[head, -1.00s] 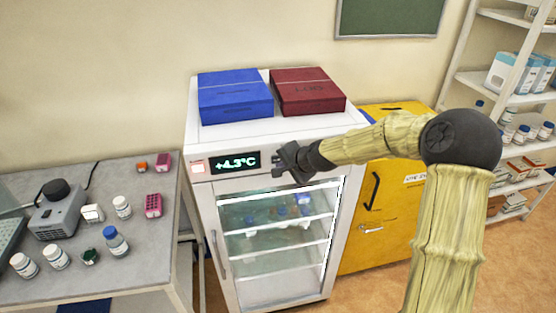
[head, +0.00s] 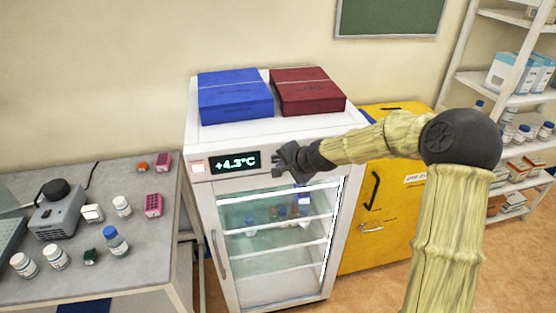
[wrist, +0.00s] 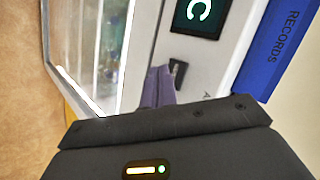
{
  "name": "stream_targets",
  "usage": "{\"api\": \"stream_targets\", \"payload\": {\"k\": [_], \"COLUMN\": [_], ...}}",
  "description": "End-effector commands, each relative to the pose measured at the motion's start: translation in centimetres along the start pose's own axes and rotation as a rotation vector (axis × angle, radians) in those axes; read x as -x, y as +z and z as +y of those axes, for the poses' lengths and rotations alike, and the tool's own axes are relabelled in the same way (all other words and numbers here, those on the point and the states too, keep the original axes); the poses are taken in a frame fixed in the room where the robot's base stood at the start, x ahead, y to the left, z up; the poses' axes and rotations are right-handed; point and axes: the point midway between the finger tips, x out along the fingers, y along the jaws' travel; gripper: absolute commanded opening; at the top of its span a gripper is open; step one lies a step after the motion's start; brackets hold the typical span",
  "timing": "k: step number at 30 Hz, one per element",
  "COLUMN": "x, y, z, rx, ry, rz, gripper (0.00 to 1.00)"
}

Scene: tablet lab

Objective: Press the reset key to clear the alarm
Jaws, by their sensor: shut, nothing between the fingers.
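The white fridge (head: 207,194) has a front panel with a green readout of +4.3°C on a dark display (head: 235,162). My gripper (head: 281,164) is shut and empty, in front of the panel to the right of the display. In the wrist view its fingertips (wrist: 161,75) are together beside a small dark part (wrist: 179,72) on the panel; I cannot tell whether they touch it. A printed letter "A" is partly visible near it. I cannot tell which part is the reset key.
A blue box (head: 235,97) and a dark red box (head: 308,92) lie on the fridge top. A yellow cabinet (head: 392,215) stands at the right. A grey bench (head: 110,185) with bottles is at the left. Behind the glass door are shelves with bottles.

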Motion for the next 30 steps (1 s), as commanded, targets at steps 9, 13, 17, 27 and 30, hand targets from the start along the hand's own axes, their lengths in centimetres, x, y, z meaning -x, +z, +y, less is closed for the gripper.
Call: {"api": "stream_targets", "payload": {"k": [9,13,17,27,30], "x": [0.0,0.0,-0.1,-0.56,-0.55], "y": [0.0,0.0,-0.06,-0.42,-0.42], "z": [0.0,0.0,-0.08,-0.45,-0.44], "rx": [0.0,0.0,0.0,0.0,0.0], "ry": [0.0,0.0,0.0,0.0,0.0], "rz": [0.0,0.0,0.0,0.0,0.0], "gripper": [0.0,0.0,0.0,0.0,0.0]}}
